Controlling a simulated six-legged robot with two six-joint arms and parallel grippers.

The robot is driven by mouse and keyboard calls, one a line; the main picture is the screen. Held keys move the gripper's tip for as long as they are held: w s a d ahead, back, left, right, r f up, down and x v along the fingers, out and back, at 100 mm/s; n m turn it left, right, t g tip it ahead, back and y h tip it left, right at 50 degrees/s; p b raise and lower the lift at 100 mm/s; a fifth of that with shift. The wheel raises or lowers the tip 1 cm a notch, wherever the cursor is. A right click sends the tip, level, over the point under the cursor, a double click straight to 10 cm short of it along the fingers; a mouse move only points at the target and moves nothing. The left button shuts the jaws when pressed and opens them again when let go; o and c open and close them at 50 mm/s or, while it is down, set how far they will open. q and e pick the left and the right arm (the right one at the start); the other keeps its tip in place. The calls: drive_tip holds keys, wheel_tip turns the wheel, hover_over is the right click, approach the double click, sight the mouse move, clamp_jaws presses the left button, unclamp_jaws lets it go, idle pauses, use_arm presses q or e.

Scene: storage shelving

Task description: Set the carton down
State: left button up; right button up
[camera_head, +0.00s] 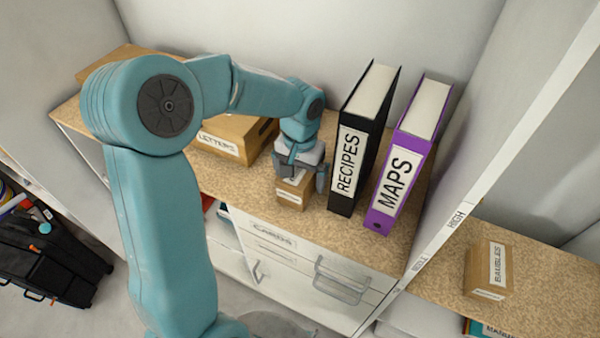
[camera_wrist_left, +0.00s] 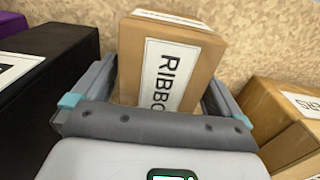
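The small brown carton (camera_head: 292,190) is in my left gripper (camera_head: 303,175), above the wood-grain shelf top near its front edge. In the left wrist view the carton (camera_wrist_left: 185,60) shows a white label starting "RIBBO"; the rest is hidden by the gripper. The gripper's fingers (camera_wrist_left: 165,85) lie along both sides of the carton and appear shut on it. The carton looks upright. I cannot tell whether its bottom touches the shelf. My right gripper is in neither view.
A black RECIPES binder (camera_head: 349,160) stands close to the right of the gripper, with a purple MAPS binder (camera_head: 398,185) beyond it. A LETTERS box (camera_head: 235,135) stands to the left. A BAUBLES box (camera_head: 488,268) sits on the neighbouring shelf, past a white divider (camera_head: 480,185).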

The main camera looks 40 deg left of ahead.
use_arm(q)
drive_tip(key=shift+d+r, duration=0.1)
drive_tip(key=shift+r, duration=0.2)
wheel_tip(320, 180, up, 12)
drive_tip(key=shift+s, duration=0.1)
idle(0.7)
